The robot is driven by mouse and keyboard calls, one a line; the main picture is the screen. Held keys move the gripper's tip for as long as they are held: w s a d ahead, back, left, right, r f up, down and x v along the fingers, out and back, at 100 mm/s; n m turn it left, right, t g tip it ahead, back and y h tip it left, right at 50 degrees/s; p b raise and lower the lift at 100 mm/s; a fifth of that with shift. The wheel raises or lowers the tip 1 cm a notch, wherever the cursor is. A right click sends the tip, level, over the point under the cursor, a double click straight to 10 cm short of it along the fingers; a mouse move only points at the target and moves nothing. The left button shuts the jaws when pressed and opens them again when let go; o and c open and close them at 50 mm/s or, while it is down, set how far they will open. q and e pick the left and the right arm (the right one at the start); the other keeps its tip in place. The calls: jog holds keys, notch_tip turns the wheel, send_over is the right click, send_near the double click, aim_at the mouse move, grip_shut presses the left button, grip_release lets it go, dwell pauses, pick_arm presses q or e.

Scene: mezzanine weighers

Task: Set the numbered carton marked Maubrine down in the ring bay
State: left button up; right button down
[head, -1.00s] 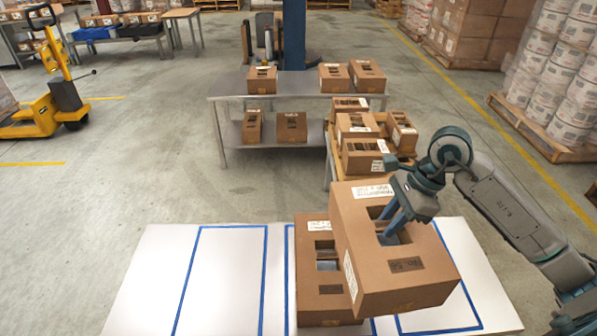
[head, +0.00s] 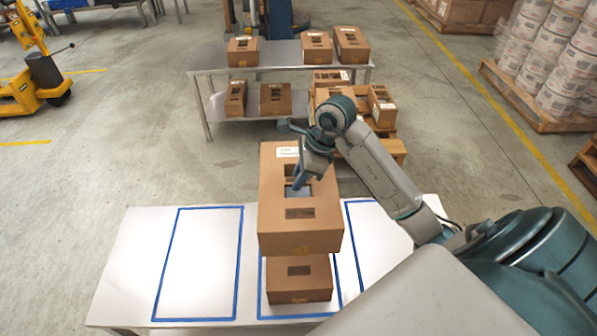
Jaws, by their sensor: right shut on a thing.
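My right gripper (head: 300,184) is shut on a brown carton (head: 300,222), gripping it at the opening in its top. The carton is upright and looks held above the white table (head: 120,290). A white label shows at its far top edge, but I cannot read the name Maubrine on it. A second brown carton (head: 300,285) stands in the middle blue-outlined bay (head: 236,300), partly hidden behind the held one. The left bay (head: 195,265) is empty. The right bay (head: 368,240) is partly covered by my arm. I cannot tell which is the ring bay. My left gripper is not in view.
A grey two-shelf table (head: 203,95) behind bears several cartons. More cartons (head: 382,105) stand on a wooden pallet or stand (head: 395,147) to its right. A yellow pallet truck (head: 35,85) is at the far left.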

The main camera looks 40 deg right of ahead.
aim_at(298, 194)
jog(key=shift+a+f, duration=0.1)
jog(key=shift+f, duration=0.6)
pick_arm(q)
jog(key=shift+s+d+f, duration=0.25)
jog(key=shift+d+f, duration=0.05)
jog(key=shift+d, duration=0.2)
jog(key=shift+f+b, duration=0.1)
jog(key=shift+b, duration=0.2)
pick_arm(e)
jog(key=shift+f, duration=0.15)
jog(key=shift+f, duration=0.1)
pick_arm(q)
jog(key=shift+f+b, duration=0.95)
pick_arm(e)
jog(key=shift+w+a+f, duration=0.1)
jog(key=shift+f, duration=0.55)
